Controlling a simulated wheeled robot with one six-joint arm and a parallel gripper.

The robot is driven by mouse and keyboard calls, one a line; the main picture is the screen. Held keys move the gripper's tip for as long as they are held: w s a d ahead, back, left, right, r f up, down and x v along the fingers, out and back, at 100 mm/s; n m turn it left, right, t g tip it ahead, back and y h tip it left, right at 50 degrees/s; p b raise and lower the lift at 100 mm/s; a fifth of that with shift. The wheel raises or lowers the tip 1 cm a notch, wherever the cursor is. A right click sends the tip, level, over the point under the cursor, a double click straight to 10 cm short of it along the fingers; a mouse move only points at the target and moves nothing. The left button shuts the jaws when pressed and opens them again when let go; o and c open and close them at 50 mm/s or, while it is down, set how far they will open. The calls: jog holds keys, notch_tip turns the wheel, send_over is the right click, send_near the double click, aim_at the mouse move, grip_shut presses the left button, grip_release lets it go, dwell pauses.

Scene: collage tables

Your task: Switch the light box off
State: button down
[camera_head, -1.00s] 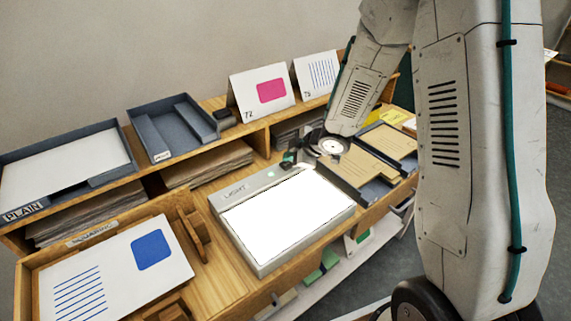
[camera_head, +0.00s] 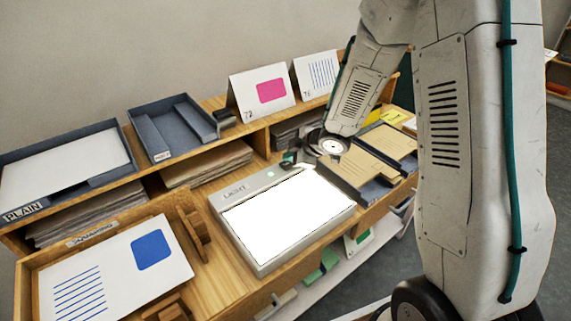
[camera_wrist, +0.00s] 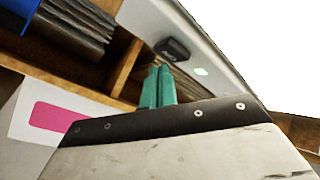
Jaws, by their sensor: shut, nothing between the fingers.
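The light box (camera_head: 236,194), a grey case marked LIGHT, lies on the wooden table with its panel (camera_head: 290,212) glowing bright white. My gripper (camera_head: 289,158) is over the far right end of the rim in the head view. Its teal fingers (camera_wrist: 157,82) are together and empty, with tips close to the switch in the wrist view. I cannot tell whether they touch it.
Brown folders (camera_head: 365,166) in trays lie right of the box, close to my arm. A wooden tray with a printed sheet (camera_head: 120,270) lies left. Grey trays (camera_head: 172,128) and propped cards (camera_head: 262,90) stand on the shelf behind.

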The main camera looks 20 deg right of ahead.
aim_at(290, 165)
jog(key=shift+f, duration=0.1)
dwell(0.5)
jog(key=shift+f, duration=0.35)
jog(key=shift+f, duration=0.25)
dwell(0.4)
jog(key=shift+r, duration=0.1)
jog(key=shift+r, duration=0.6)
notch_tip(290, 165, up, 6)
dwell(0.6)
jog(key=shift+d, duration=0.1)
